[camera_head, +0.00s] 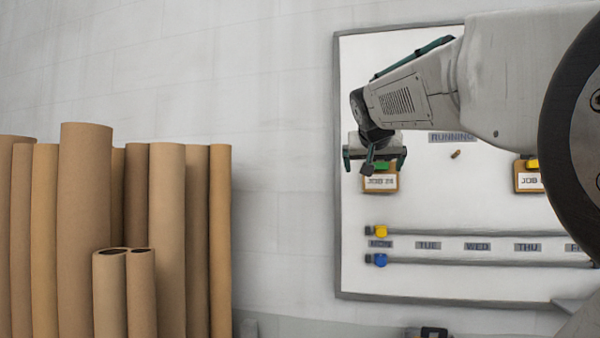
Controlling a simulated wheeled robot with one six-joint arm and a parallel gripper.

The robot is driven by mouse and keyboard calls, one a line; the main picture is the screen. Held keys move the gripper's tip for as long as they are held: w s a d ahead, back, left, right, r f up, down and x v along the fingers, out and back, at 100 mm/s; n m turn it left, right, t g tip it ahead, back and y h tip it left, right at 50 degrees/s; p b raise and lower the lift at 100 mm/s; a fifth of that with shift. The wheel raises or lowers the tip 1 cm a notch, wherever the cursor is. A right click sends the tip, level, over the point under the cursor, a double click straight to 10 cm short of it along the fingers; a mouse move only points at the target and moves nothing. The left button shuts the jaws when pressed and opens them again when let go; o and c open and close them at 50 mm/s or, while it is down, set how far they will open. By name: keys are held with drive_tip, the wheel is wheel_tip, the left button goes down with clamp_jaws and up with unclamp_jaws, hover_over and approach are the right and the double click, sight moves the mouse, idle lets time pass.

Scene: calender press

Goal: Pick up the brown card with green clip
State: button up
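The brown card with a green clip (381,186) hangs on the whiteboard and bears a white label that seems to read "JOB 2" and a further character. Its green clip shows at the card's top edge, partly covered by my gripper. My gripper (374,164) is in front of the card's upper part, its fingers spread to either side. It looks open and empty. I cannot tell how far it is from the card or whether it touches it.
A second brown card with a yellow clip (529,181) hangs to the right, partly behind my arm. Below are two grey rails with a yellow slider (381,231) and a blue slider (380,260). Several cardboard tubes (165,230) stand at the left.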

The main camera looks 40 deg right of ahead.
sight(380, 163)
drive_tip(key=shift+m+h, duration=0.4)
drive_tip(key=shift+h, duration=0.1)
drive_tip(key=d+r, duration=0.1)
drive_tip(key=d, duration=0.1)
drive_tip(key=w+d+r, duration=0.1)
drive_tip(key=d, duration=0.1)
drive_tip(key=shift+r, duration=0.3)
drive_tip(key=x, duration=0.6)
drive_tip(key=shift+d+r, duration=0.1)
drive_tip(key=shift+r, duration=0.05)
drive_tip(key=shift+c, duration=0.3)
drive_tip(key=c, duration=0.6)
